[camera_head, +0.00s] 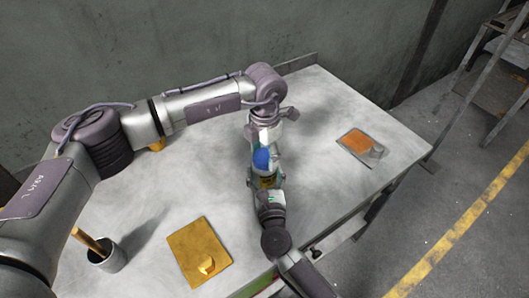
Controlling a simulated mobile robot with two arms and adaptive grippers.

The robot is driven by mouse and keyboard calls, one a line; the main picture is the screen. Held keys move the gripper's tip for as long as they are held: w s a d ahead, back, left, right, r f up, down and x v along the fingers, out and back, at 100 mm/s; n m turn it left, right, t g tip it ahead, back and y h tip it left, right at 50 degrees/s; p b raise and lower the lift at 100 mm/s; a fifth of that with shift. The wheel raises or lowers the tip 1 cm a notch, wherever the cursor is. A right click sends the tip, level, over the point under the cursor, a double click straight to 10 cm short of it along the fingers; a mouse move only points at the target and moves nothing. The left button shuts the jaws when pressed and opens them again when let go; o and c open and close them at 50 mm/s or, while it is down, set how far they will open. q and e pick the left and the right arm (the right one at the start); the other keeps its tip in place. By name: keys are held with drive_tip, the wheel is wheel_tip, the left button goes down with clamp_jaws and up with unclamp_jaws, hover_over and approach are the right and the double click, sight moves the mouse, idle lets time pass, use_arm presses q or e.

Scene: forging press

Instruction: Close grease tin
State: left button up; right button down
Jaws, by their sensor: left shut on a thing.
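A small grease tin (267,183) with a yellow and dark band is held up between my two grippers near the middle of the camera_head view. A blue rounded piece (262,158), which looks like its lid, is right above it. My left gripper (263,148) points down from above and is shut on the blue piece. My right gripper (266,180) comes from below, with fingers on both sides of the tin. Whether these fingers press on it is hard to see. The contact between lid and tin is partly hidden by the fingers.
On the grey table (330,105) lie a yellow board (192,247) with a small yellow piece and an orange-topped tray (353,140) with a grey cup (377,151). A grey pot (108,258) with a wooden handle stands front left. A metal rack (480,90) is at right.

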use_arm(q)
drive_tip(key=m, duration=0.3)
drive_tip(key=shift+m, duration=0.3)
drive_tip(key=o, duration=1.4)
drive_tip(key=shift+c, duration=0.2)
drive_tip(key=shift+r, duration=0.1)
wheel_tip(320, 180, up, 12)
use_arm(e)
drive_tip(key=shift+c, duration=0.2)
unclamp_jaws()
